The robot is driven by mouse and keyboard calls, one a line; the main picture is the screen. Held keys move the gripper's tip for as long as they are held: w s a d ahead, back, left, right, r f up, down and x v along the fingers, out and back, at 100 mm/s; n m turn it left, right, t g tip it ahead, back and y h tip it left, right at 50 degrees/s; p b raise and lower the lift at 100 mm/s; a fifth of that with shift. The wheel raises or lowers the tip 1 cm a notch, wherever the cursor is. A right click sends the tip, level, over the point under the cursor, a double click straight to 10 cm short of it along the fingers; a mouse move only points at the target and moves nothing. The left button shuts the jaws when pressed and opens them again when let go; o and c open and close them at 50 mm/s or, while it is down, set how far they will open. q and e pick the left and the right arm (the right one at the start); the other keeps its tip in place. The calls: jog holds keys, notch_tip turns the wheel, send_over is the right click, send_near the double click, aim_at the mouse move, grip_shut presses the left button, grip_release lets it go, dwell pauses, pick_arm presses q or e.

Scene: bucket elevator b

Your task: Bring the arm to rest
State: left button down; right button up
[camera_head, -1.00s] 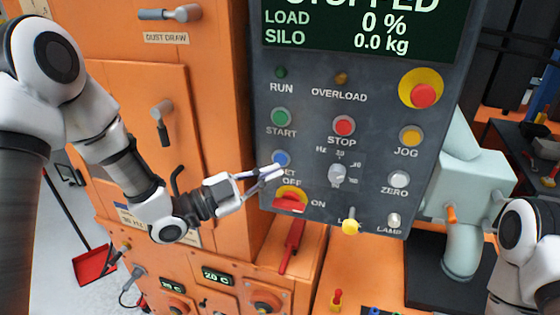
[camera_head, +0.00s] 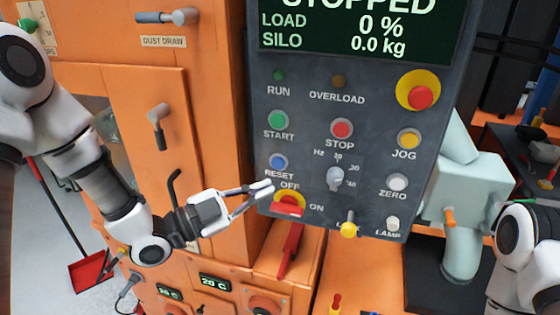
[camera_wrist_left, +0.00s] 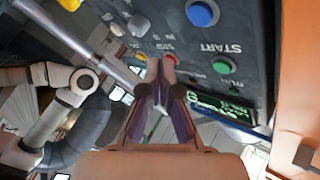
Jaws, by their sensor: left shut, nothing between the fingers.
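My left gripper (camera_head: 268,189) is shut and empty in the head view. Its fingertips are in front of the panel's lower left, just below the blue RESET button (camera_head: 278,162) and above the red OFF/ON switch (camera_head: 288,208). Whether they touch the panel is hard to tell. In the left wrist view the closed fingers (camera_wrist_left: 160,68) point toward the dark panel, with the blue button (camera_wrist_left: 202,13) and green START button (camera_wrist_left: 224,66) to their right. Of my right arm only white links show at the right edge; its gripper is out of view.
The grey control panel (camera_head: 310,185) shows STOPPED, LOAD 0 % and SILO 0.0 kg. Orange cabinet doors with dark handles (camera_head: 157,125) stand behind my left arm. A red lever (camera_head: 291,248) hangs below the panel. A pale green machine (camera_head: 470,200) stands at right.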

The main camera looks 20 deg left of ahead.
pick_arm(q)
jog(key=s+f+n+g+y, duration=0.2)
jog(key=s+f+y, duration=0.15)
jog(key=f, duration=0.75)
jog(key=s+f+n+g+y, duration=0.2)
jog(key=s+f+n+g, duration=0.15)
jog(key=f, duration=0.75)
jog(key=s+f+n+g+y, duration=0.1)
jog(key=s+f+n+y, duration=0.2)
jog(key=f, duration=0.8)
jog(key=s+a+f+n+g+y, duration=0.3)
jog(key=s+a+f+n, duration=0.1)
jog(key=s, duration=0.3)
jog(key=s+a+f+n+g+y, duration=0.3)
jog(key=s+a+f+n+g, duration=0.1)
jog(key=s, duration=0.4)
jog(key=shift+a+n, duration=0.35)
jog(key=shift+a, duration=0.2)
